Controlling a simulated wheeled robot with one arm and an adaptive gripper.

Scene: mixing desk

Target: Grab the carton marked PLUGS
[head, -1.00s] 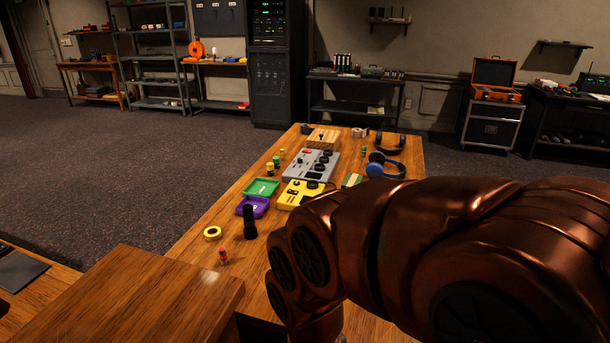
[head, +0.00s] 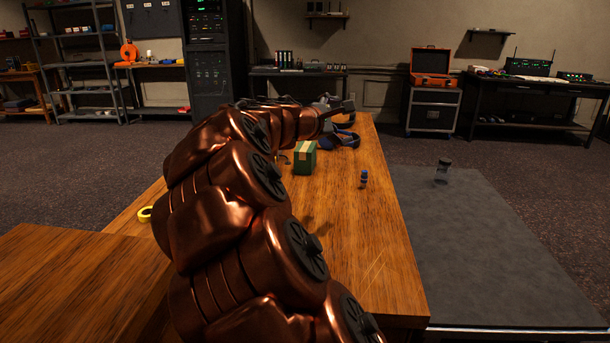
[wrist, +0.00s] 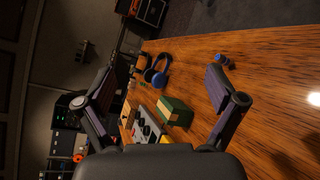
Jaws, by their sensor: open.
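A green carton (head: 305,159) with a tan tape strip stands on the wooden desk, just right of my arm in the head view. It also shows in the wrist view (wrist: 174,112), below the middle and between my spread fingers. No lettering can be read on it, so I cannot tell whether it is marked PLUGS. My gripper (wrist: 160,78) is open and empty, with its two dark fingers wide apart. It is above the desk and apart from the carton. In the head view my arm hides part of the desk.
Blue headphones (head: 342,139) lie behind the carton. A small blue bottle-like item (head: 364,179) stands to its right. A grey mixer (wrist: 147,122) shows beside the carton. A yellow tape roll (head: 145,214) lies at left. A grey table (head: 480,245) at right holds a clear jar (head: 443,172). The desk's front right is clear.

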